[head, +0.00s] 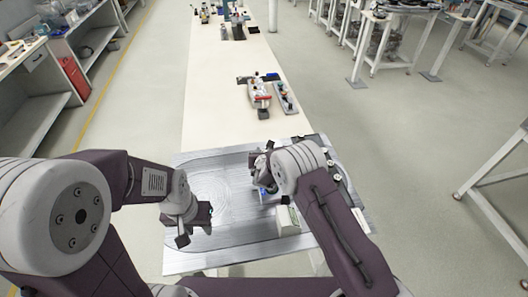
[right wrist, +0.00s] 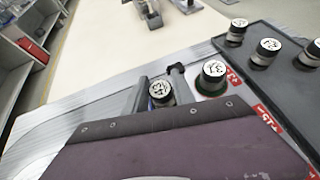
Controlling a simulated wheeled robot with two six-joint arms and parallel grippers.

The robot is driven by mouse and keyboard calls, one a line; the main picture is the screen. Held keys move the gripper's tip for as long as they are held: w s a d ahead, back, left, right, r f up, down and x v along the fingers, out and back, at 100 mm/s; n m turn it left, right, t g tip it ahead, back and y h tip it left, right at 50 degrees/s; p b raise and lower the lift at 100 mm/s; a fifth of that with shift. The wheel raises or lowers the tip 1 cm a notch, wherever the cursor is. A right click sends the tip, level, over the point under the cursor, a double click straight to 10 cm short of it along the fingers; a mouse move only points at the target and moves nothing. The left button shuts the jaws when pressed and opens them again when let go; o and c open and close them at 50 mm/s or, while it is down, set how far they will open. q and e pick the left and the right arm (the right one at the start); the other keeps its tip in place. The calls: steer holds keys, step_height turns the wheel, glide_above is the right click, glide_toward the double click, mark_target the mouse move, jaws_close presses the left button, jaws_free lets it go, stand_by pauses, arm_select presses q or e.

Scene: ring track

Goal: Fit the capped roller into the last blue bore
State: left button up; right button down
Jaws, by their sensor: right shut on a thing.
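My right gripper (right wrist: 160,90) is shut on a capped roller (right wrist: 158,92) with a white, marked top; its two fingers stand either side of it. In the head view, my right gripper (head: 262,178) is over the right half of the metal board, mostly hidden by its own wrist. A small blue part (head: 264,190) shows beside it; I cannot tell whether it is a bore. The roller's lower end is hidden, so its seating cannot be told. My left gripper (head: 194,228) is open and empty over the board's left part.
Another capped roller (right wrist: 212,74) stands in a green ring beside the held one. Several capped rollers (right wrist: 265,50) stand on a dark tray (right wrist: 290,85). A pale box (head: 287,221) sits at the front of the metal board (head: 235,250). The long table (head: 220,110) carries tools farther back.

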steer(key=c, duration=1)
jaws_free()
steer(key=shift+f, duration=0.1)
steer(key=shift+c, duration=0.2)
steer(key=shift+r+p, duration=0.3)
steer(key=shift+p, duration=0.05)
steer(key=shift+s, duration=0.35)
steer(key=b+v, duration=0.1)
steer(key=v, duration=1)
steer(key=shift+s+r+b, duration=0.1)
steer(key=shift+r+b, duration=0.05)
steer(key=shift+b, duration=0.15)
